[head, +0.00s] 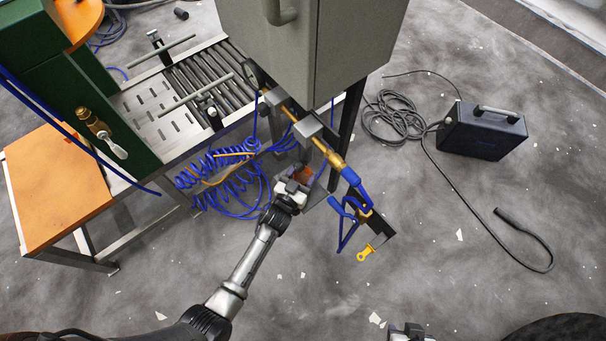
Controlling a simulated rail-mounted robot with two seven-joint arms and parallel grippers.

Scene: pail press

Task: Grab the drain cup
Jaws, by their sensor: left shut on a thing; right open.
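My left gripper (294,186) reaches in from the lower left, below the pipe at the grey cabinet's lower edge. It is shut on a small grey cup-like thing with a reddish-brown inside (304,175), which I take to be the drain cup. The jaws and a grey bracket hide much of it, and I cannot tell whether it still touches the bracket. My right gripper (410,332) shows only partly at the bottom edge, open and far from the cup.
A brass pipe with a blue-handled valve (355,184) and a yellow tag (364,254) is just right of the cup. Coiled blue hose (215,180) hangs to the left. A roller conveyor (200,75) stands behind it. A black box (482,132) with cable lies on open floor.

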